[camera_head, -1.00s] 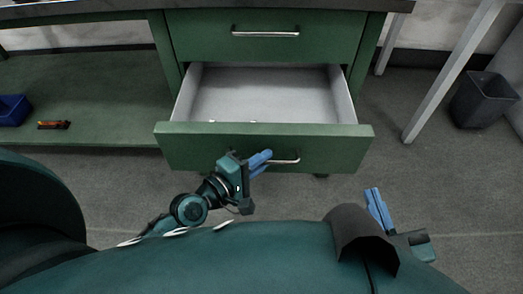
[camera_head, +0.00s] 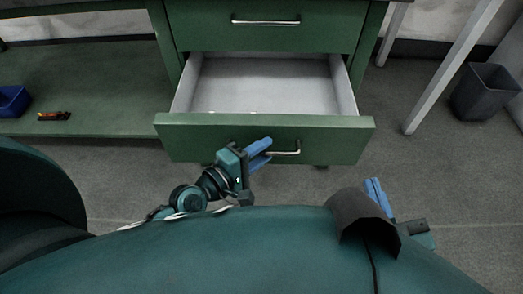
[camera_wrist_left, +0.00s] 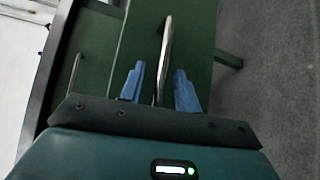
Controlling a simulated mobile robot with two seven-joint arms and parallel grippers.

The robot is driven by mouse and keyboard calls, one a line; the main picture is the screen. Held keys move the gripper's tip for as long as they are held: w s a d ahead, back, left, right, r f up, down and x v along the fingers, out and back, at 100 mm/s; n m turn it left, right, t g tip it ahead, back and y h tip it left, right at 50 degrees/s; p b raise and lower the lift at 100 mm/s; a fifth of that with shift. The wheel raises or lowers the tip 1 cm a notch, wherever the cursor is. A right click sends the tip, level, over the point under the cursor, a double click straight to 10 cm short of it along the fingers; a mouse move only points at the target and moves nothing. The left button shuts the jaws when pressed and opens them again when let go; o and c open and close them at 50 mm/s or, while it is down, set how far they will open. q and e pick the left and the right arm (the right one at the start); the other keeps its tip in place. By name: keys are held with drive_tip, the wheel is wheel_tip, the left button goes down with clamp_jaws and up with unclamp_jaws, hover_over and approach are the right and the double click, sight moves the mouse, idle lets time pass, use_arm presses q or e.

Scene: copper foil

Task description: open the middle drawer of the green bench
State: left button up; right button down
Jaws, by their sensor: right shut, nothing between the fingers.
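The green bench (camera_head: 180,70) has a shut upper drawer (camera_head: 350,25). The drawer below it (camera_head: 200,140) is pulled well out, showing its pale, empty-looking inside (camera_head: 265,85). My left gripper (camera_head: 266,147) is at the silver handle (camera_head: 290,152) of that open drawer. In the left wrist view, its blue fingers (camera_wrist_left: 159,88) are apart, one on each side of the handle (camera_wrist_left: 165,50), with gaps visible. My right gripper (camera_head: 375,188) is shut and empty, low at the right, away from the bench and partly hidden by my own body.
A blue bin (camera_head: 12,101) and a small orange-brown item (camera_head: 53,116) lie on the bench's lower shelf (camera_head: 100,90) at the left. A dark waste bin (camera_head: 487,92) stands at the right, near a pale leg (camera_head: 440,85). The floor right of the drawer is clear.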

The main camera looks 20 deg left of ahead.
use_arm(q)
drive_tip(key=v, duration=0.7)
drive_tip(key=shift+s, duration=0.15)
drive_tip(key=shift+r, duration=0.1)
